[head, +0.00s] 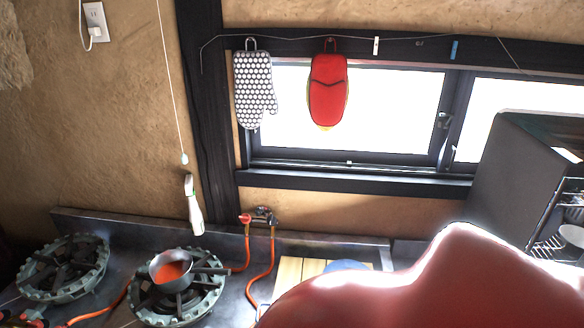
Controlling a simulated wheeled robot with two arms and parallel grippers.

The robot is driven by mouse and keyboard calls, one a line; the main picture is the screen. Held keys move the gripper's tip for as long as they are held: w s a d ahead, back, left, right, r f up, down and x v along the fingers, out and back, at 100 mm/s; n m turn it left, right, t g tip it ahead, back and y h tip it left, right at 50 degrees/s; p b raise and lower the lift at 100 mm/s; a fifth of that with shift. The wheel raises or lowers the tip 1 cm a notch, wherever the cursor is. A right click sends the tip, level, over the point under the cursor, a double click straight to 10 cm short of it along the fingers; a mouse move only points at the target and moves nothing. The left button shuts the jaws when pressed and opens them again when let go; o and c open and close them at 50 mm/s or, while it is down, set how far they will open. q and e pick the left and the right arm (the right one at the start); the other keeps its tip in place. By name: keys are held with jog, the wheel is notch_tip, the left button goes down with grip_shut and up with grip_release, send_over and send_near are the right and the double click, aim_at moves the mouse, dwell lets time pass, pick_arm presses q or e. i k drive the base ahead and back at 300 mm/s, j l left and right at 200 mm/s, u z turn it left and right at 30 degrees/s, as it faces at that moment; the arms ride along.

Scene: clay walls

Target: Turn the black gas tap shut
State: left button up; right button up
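The gas tap fitting (262,216) is on the wall just above the back edge of the counter, in the lower middle of the head view. Neither of my grippers is in view.
Two gas burners (62,268) stand on the dark counter; a pan of red sauce (172,268) sits on the right one, its handle towards the tap. A wooden board (300,268) lies right of the hoses. The lower right is blocked from view.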

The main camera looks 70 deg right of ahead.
aim_at(271, 220)
jog(key=i+j+z, duration=0.1)
jog(key=z, duration=1.8)
jog(key=k+j, duration=0.05)
